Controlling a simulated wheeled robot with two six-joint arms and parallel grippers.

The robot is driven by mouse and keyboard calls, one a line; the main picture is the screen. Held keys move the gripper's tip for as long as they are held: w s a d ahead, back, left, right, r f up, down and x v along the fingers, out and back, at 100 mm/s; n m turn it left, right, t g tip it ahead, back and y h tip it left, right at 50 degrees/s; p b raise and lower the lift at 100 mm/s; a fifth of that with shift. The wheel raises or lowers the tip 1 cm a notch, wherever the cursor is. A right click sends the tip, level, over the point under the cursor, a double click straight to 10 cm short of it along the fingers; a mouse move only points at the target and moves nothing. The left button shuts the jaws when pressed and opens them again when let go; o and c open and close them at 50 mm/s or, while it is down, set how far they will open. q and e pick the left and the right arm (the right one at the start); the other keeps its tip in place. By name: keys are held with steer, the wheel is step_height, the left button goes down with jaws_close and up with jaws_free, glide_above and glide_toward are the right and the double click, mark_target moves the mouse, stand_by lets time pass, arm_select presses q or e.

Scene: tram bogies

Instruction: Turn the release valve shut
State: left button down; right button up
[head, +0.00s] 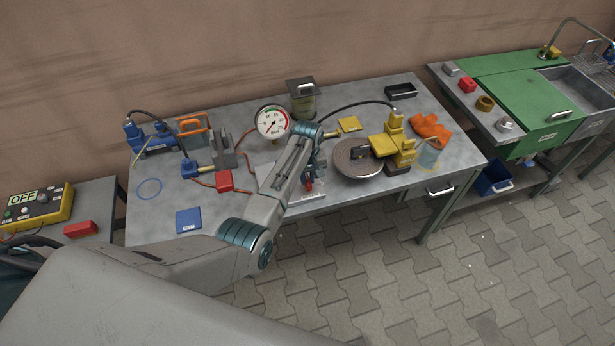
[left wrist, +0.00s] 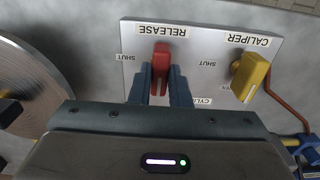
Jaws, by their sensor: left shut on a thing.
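The release valve's red lever (left wrist: 161,62) stands on a light plate (left wrist: 205,50) under the label RELEASE. In the left wrist view it points down the picture, toward my gripper, and the SHUT mark is to its left. My left gripper (left wrist: 158,88) is shut on this lever, one blue finger on each side. In the head view my left gripper (head: 310,178) is at the front of the bench, and a bit of the red lever (head: 309,187) shows there. My right gripper is in neither view.
A yellow CALIPER lever (left wrist: 250,77) is close on the right in the wrist view. A round disc (head: 358,160) with a yellow caliper (head: 394,145) stands to the right. A pressure gauge (head: 272,121) is behind my arm.

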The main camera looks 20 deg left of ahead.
arm_select(q)
steer(key=shift+m, duration=0.4)
steer(key=m+p, duration=0.2)
steer(key=shift+r+m, duration=0.15)
steer(key=shift+m, duration=0.25)
steer(key=m+p, duration=0.1)
steer(key=m, duration=0.3)
steer(key=shift+p, duration=0.35)
steer(key=m, duration=1)
steer(key=shift+m, duration=0.3)
steer(key=c, duration=1.4)
jaws_free()
steer(key=shift+o, duration=0.2)
